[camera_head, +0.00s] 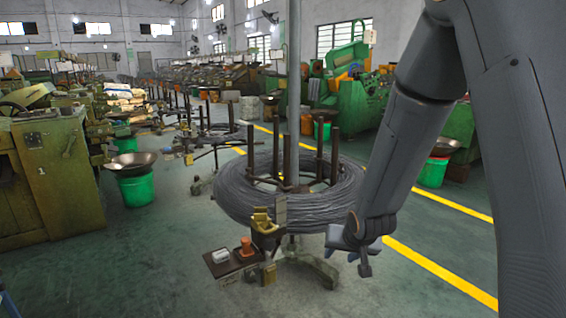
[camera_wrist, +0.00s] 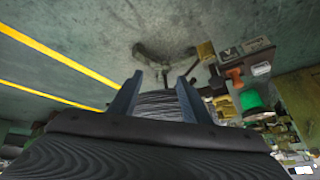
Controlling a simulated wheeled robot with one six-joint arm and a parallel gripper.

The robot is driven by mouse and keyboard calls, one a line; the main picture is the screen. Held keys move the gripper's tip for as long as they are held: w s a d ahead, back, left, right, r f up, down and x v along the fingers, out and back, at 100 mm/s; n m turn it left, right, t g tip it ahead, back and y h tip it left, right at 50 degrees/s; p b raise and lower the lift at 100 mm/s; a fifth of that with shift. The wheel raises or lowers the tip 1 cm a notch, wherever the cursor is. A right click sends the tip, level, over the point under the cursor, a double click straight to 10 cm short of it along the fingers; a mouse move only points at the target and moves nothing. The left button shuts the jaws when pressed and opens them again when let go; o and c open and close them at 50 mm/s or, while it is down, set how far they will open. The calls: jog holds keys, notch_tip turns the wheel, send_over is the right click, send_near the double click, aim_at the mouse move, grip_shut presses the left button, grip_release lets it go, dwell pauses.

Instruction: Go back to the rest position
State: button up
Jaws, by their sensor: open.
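My gripper (camera_head: 352,245) hangs at the end of my arm in front of the right side of the wire coil in the head view. In the wrist view its two fingers (camera_wrist: 156,103) stand apart with nothing held between them. The coil of grey wire (camera_head: 290,208) sits on a stand with upright posts, and part of it shows beyond the fingers in the wrist view (camera_wrist: 157,104). Whether the gripper touches the coil cannot be told.
A small tray (camera_head: 222,268) with a white item and an orange item (camera_head: 246,247) stands left of my gripper. Green machines (camera_head: 362,105) stand behind, an olive machine (camera_head: 50,175) at left.

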jog(key=s+d+r+g+p, duration=0.1)
jog(key=s+r+g, duration=0.2)
jog(key=s, duration=1)
jog(key=s+d+r+n+g+p, duration=0.1)
jog(key=s+r, duration=0.5)
jog(key=s, duration=0.6)
jog(key=d+g+p, duration=0.1)
jog(key=g, duration=0.1)
jog(key=shift+s+d+r+n+g+h, duration=0.2)
jog(key=shift+s+n+g+h, duration=0.1)
jog(key=shift+s+g+h, duration=0.1)
